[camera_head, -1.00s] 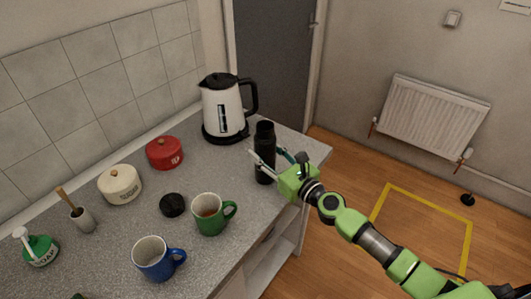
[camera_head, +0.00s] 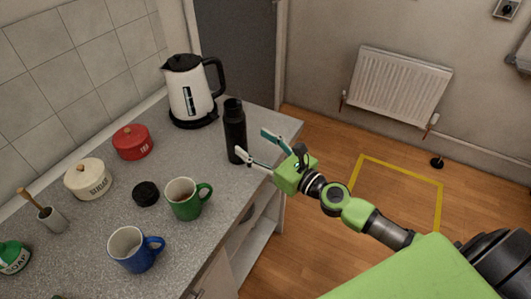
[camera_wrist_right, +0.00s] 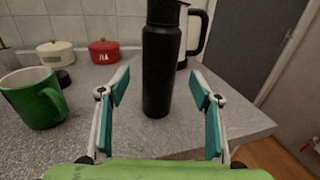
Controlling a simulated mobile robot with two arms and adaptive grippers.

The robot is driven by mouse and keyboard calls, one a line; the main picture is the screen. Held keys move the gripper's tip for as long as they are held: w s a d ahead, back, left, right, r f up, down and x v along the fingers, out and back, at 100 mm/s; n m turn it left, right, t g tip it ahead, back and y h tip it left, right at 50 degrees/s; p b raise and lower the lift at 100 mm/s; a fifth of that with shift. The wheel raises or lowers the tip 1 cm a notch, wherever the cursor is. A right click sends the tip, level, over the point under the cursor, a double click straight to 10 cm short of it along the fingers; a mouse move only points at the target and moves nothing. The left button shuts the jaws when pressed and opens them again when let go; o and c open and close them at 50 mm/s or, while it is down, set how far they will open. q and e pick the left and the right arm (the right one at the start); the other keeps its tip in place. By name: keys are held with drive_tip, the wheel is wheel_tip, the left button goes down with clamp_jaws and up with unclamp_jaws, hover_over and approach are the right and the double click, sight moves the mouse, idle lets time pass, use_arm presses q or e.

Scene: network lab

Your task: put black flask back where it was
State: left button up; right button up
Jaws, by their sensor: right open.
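The black flask (camera_head: 235,133) stands upright on the grey speckled counter, near its right end, in front of the kettle. In the right wrist view the flask (camera_wrist_right: 158,72) stands beyond and between the spread fingers, with clear gaps on both sides. My right gripper (camera_head: 256,147) is open and empty, just to the right of the flask in the head view. In the right wrist view its teal-padded fingers (camera_wrist_right: 160,98) point toward the flask. A round black lid (camera_head: 146,194) lies on the counter. My left gripper is not in view.
A white kettle (camera_head: 190,92) stands behind the flask. A green mug (camera_head: 184,204), a blue mug (camera_head: 130,252), a red pot (camera_head: 132,143) and a cream sugar pot (camera_head: 88,179) stand to the left. The counter (camera_head: 215,205) is clear near its front edge.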

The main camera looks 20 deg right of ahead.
drive_tip(key=shift+b+v, duration=0.5)
drive_tip(key=shift+v, duration=1.5)
